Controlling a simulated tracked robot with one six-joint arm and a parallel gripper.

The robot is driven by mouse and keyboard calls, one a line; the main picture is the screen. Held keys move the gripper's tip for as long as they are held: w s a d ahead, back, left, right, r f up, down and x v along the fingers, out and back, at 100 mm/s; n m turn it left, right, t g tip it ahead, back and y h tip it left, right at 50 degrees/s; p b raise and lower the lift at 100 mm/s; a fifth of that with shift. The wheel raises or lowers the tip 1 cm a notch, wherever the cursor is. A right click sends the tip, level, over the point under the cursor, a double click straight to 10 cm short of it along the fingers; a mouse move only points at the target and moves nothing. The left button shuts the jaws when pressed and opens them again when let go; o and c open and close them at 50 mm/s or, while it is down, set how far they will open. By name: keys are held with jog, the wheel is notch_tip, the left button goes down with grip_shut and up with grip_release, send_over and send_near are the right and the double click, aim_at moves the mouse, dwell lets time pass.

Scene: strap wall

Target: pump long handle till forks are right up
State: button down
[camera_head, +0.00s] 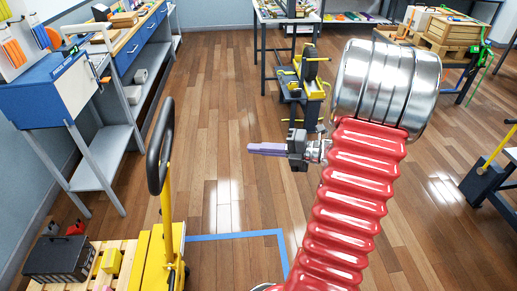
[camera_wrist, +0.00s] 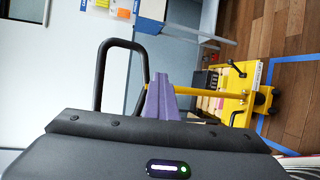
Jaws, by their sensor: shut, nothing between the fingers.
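The yellow pallet jack (camera_head: 157,258) stands at the lower left in the head view. Its long handle is a yellow shaft (camera_head: 167,215) topped by a black loop grip (camera_head: 153,150), standing near upright. In the wrist view the black loop (camera_wrist: 103,75) is left of my fingers, and the yellow shaft (camera_wrist: 212,91) runs right to the jack's body. My gripper (camera_head: 250,148) has purple fingers pointing left towards the handle; they are shut, empty and apart from the loop in the head view. The fingers also show in the wrist view (camera_wrist: 160,95). The forks are hidden, so their height cannot be told.
A wooden pallet (camera_head: 95,270) carries a dark box (camera_head: 60,258) beside the jack. Blue tape (camera_head: 235,236) marks the floor. A blue cabinet (camera_head: 55,95) stands at left, a yellow-and-black cart (camera_head: 305,85) behind my gripper. The floor between jack and cart is clear.

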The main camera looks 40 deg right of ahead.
jog(key=c, duration=2.4)
grip_release()
jog(key=shift+c, duration=0.2)
jog(key=o, duration=0.9)
jog(key=shift+s, duration=0.1)
jog(key=v, duration=1.3)
jog(key=shift+s, duration=0.25)
jog(key=shift+d+r, duration=0.1)
jog(key=shift+d, duration=0.05)
